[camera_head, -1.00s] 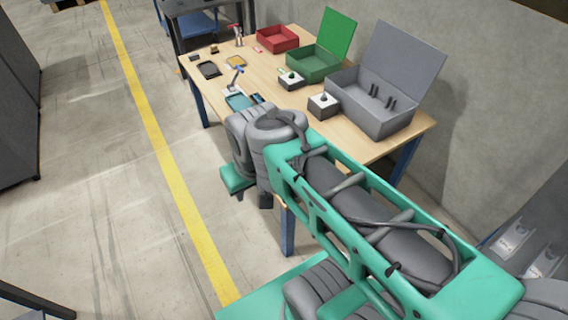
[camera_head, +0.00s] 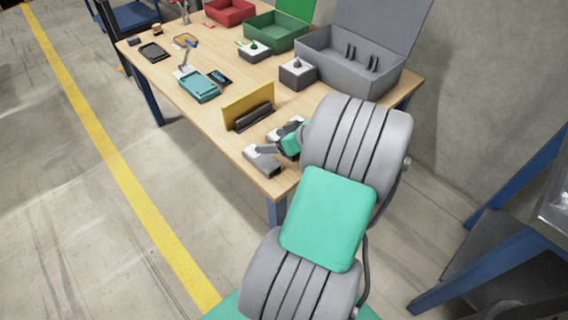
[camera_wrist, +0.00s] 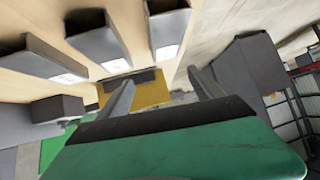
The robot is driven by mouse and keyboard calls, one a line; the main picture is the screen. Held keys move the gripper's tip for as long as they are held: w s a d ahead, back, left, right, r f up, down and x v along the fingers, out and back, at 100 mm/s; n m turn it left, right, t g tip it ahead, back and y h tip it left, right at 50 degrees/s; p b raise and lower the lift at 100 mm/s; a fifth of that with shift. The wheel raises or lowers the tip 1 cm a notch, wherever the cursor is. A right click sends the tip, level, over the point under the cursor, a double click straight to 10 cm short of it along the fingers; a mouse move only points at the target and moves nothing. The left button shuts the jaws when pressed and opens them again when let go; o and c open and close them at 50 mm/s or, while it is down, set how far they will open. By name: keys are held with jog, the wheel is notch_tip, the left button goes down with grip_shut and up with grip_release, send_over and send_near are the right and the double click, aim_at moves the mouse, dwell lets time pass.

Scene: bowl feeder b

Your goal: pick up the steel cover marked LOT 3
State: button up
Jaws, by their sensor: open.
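Grey steel covers with white labels lie on the wooden table. In the wrist view one is at upper left (camera_wrist: 45,62), one at top centre (camera_wrist: 97,40) and one to its right (camera_wrist: 168,25). The lettering is too small to read, so I cannot tell which is LOT 3. The head view shows grey covers at the table's near edge (camera_head: 262,160), partly hidden by my arm. My gripper (camera_wrist: 160,76) is open, with nothing between its fingers. The covers lie beyond its fingertips in the wrist view. In the head view my arm mostly hides the gripper.
A yellow plate (camera_head: 248,104) stands upright in a dark holder beside the covers. Behind are a grey open box (camera_head: 345,75), a green box (camera_head: 275,35), a red box (camera_head: 230,12) and a small button box (camera_head: 297,73). A teal tray (camera_head: 199,87) lies to the left.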

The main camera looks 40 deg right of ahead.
aim_at(271, 137)
jog(key=s+d+f+t, duration=0.1)
jog(key=d, duration=0.1)
jog(key=s+d+f+t+h+b, duration=0.1)
jog(key=s+d+f, duration=0.1)
jog(key=d, duration=0.1)
jog(key=s+d+f+m+t+h+b, duration=0.1)
jog(key=d+f, duration=0.1)
jog(key=shift+s+d, duration=0.15)
jog(key=shift+s, duration=0.05)
jog(key=b+x, duration=0.1)
jog(key=x, duration=0.6)
jog(key=shift+w+a+b, duration=0.25)
jog(key=shift+w+b, duration=0.1)
jog(key=shift+r, duration=0.1)
grip_shut()
